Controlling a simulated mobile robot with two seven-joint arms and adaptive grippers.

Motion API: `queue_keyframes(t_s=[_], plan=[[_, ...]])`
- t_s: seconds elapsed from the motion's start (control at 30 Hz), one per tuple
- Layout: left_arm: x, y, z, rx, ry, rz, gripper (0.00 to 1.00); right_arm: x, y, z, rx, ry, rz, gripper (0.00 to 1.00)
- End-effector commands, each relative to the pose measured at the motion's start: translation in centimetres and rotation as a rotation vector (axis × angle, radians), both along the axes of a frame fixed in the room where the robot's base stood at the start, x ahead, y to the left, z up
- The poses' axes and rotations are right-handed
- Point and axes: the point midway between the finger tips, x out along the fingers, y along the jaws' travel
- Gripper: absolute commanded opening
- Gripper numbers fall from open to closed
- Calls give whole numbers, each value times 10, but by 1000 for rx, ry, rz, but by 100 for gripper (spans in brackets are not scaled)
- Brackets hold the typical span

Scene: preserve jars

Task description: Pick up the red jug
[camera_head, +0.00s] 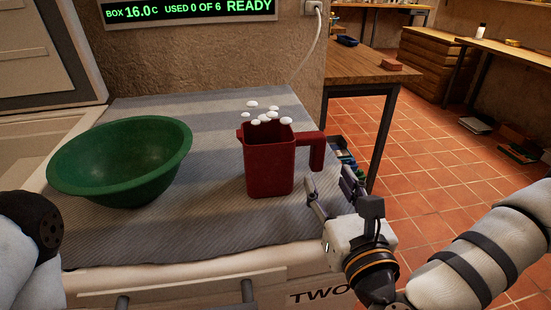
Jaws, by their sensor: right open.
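The red jug (269,168) stands upright on the striped grey cloth (215,225), with its handle (317,152) pointing right. Several small white round pieces (258,121) show at and above its mouth; I cannot tell whether they touch it. My right gripper (329,178) is open, with its fingers pointing up toward the handle from below and to the right. The handle is not held, and I cannot tell how small the gap is. Only a part of my left arm shows at the lower left; its gripper is out of view.
A large green bowl (122,160) stands left of the jug. The wall display (190,9) reads "BOX 16.0C USED 0 OF 6 READY". A wooden table (366,66) stands behind at the right, beside open tiled floor (440,160). The cloth between bowl and jug is clear.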

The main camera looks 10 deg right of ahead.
Motion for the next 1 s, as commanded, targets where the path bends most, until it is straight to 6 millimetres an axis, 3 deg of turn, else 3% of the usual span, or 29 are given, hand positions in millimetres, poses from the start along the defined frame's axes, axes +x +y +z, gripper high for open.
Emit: queue_keyframes(t_s=[0.43, 0.73, 0.93, 1.0], plan=[[5, 0, 4, 0, -16, 0, 62, 77, 1, 3, -4, -3, -2, 43], [5, 0, 4, 0, -16, 0, 62, 87, 1, 2, -2, -2, 1, 43], [5, 0, 4, 0, -16, 0, 62, 87, 1, 2, -2, -1, 0, 0], [5, 0, 4, 0, -16, 0, 62, 86, 1, 2, -2, -1, 0, 0]])
